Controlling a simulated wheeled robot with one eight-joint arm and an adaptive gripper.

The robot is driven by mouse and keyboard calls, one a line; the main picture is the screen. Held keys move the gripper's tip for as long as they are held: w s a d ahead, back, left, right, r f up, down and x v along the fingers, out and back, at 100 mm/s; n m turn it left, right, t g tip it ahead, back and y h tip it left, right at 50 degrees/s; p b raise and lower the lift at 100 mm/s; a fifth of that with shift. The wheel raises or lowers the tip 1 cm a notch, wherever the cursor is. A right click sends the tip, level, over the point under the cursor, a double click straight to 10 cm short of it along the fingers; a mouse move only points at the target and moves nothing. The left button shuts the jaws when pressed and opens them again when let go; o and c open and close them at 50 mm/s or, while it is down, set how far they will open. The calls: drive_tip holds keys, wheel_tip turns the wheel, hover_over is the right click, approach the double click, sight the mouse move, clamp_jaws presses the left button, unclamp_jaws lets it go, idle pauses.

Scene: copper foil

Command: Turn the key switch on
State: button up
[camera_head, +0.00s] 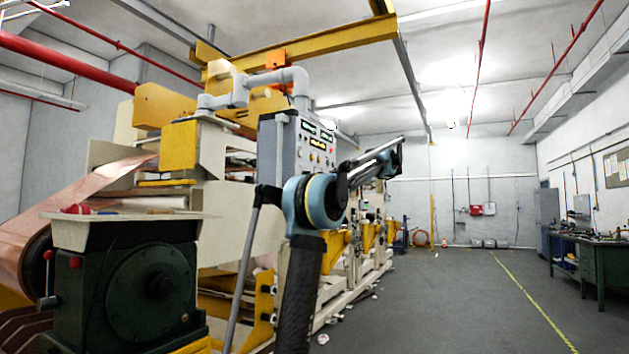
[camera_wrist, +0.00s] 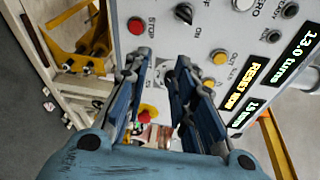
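A grey control panel (camera_wrist: 205,35) fills the upper part of the wrist view, turned sideways. It carries a black knob (camera_wrist: 184,13) with an ON label by it; whether this is the key switch I cannot tell. A red STOP button (camera_wrist: 137,25) is to its left and an orange button (camera_wrist: 219,56) to its lower right. My gripper (camera_wrist: 162,62) is open, its fingers apart over the panel, with no object clearly held. The fingers hide part of the panel. In the head view the panel (camera_head: 315,150) stands behind my arm, too small to pick out a key.
Lit displays (camera_wrist: 252,85) lie on the panel's right. A red and yellow object (camera_wrist: 148,111) shows between the fingers. The copper foil machine (camera_head: 165,145) is at the left in the head view. Open floor (camera_head: 460,300) and a green workbench (camera_head: 600,260) are at right.

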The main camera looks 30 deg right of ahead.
drive_tip(key=s+d+r+n+y, duration=0.2)
drive_tip(key=s+n+y, duration=0.3)
drive_tip(key=n, duration=1.2)
drive_tip(key=w+a+h, duration=0.1)
drive_tip(key=w+a, duration=0.9)
drive_tip(key=w, duration=0.3)
drive_tip(key=shift+w+a+f+g, duration=0.2)
drive_tip(key=shift+w+a+g, duration=0.1)
drive_tip(key=shift+g, duration=0.1)
clamp_jaws()
